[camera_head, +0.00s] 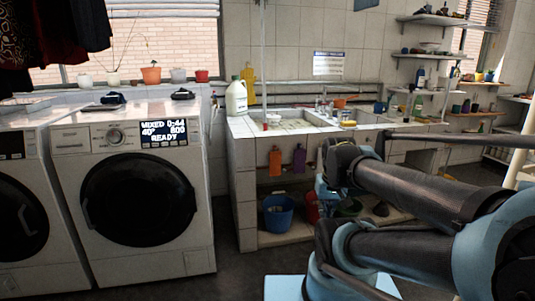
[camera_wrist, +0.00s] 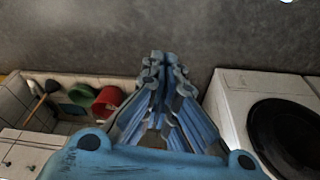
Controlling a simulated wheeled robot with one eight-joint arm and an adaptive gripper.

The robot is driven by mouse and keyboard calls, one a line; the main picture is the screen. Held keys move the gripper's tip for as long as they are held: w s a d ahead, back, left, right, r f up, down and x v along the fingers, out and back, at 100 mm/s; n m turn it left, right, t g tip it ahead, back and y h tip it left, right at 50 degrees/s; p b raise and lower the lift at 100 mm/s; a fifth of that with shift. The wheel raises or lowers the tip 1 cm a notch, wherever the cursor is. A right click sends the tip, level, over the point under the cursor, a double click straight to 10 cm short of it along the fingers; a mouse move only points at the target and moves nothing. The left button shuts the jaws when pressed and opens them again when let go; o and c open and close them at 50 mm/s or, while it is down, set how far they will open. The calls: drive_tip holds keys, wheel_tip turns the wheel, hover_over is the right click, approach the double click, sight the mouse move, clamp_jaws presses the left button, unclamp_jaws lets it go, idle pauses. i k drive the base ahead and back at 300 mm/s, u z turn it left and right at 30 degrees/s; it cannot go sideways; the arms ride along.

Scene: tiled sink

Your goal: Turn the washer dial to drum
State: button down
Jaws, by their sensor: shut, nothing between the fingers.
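A white front-loading washer (camera_head: 150,262) stands at the left in the head view, its dark round door (camera_head: 140,200) closed. Its round dial (camera_head: 115,136) sits on the upper panel, left of a lit display (camera_head: 164,133). The display reads MIXED 0:44, 40°, 800, READY. The washer also shows at the right of the wrist view (camera_wrist: 232,105), but its dial cannot be made out there. My gripper (camera_wrist: 166,58) is shut and empty, with its fingertips together above the floor. It is well apart from the dial; my arm reaches in from the right of the head view.
Another washer (camera_head: 18,262) stands at the far left. A tiled sink counter (camera_head: 243,180) is right of the washer, with a white jug (camera_head: 236,98) on top and a blue bucket (camera_head: 278,214) below. Dark clothes hang at upper left. Floor in front is partly clear.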

sight(115, 137)
drive_tip(key=u, duration=1.6)
